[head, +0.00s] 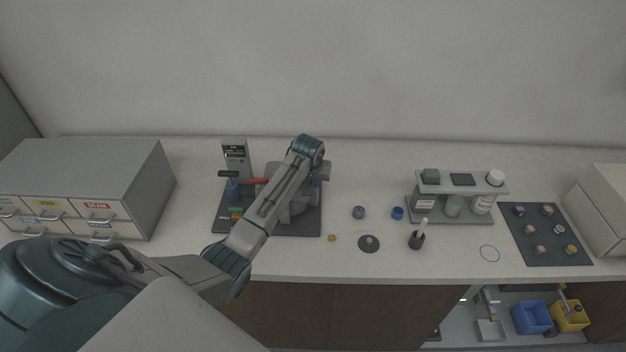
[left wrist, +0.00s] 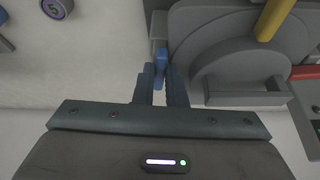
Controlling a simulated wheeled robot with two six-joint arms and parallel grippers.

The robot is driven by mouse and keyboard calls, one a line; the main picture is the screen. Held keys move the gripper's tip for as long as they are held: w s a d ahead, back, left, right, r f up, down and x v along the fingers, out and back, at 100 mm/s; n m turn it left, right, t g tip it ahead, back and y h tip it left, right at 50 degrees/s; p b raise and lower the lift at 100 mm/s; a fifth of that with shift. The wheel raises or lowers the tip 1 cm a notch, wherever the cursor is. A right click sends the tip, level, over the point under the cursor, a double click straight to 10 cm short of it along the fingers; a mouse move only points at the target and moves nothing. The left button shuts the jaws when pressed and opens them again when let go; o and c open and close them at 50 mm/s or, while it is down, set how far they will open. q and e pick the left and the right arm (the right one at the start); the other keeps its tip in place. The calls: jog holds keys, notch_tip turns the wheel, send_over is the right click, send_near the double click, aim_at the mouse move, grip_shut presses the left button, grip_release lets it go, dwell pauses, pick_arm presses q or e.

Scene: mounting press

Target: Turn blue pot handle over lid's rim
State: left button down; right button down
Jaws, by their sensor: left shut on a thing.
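The mounting press stands on a dark base plate (head: 225,220) on the bench, mostly behind my left arm in the head view. In the left wrist view its round grey lid (left wrist: 215,35) fills the upper right. The blue pot handle (left wrist: 161,57) is a small upright bar at the lid's left edge. My left gripper (left wrist: 162,76) is shut on this blue handle, one finger on each side. In the head view the arm hides most of the lid and handle. My right gripper is not in view.
A red lever (head: 257,181) and a grey control box (head: 236,158) sit at the press's left. Drawers (head: 120,185) stand further left.

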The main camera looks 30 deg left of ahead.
pick_arm(q)
jog(key=m+h+b, duration=0.1)
jog(key=m, duration=0.3)
jog(key=a+m+h, duration=0.1)
jog(key=m+h, duration=0.1)
jog(key=m, duration=0.2)
jog(key=m+h+b, duration=0.1)
jog(key=m, duration=0.3)
jog(key=shift+w+a+f+m+h+b, duration=0.1)
jog(key=shift+w+a+m+h+b, duration=0.05)
jog(key=shift+a+m+h+b, duration=0.2)
jog(key=shift+w+m+g+h+b, duration=0.1)
jog(key=shift+m+g+h+b, duration=0.35)
jog(key=shift+m+b, duration=0.65)
jog(key=shift+w+m+g+h+b, duration=0.15)
jog(key=shift+m+g+b, duration=0.5)
jog(key=shift+m, duration=0.7)
jog(key=c, duration=1.5)
grip_release()
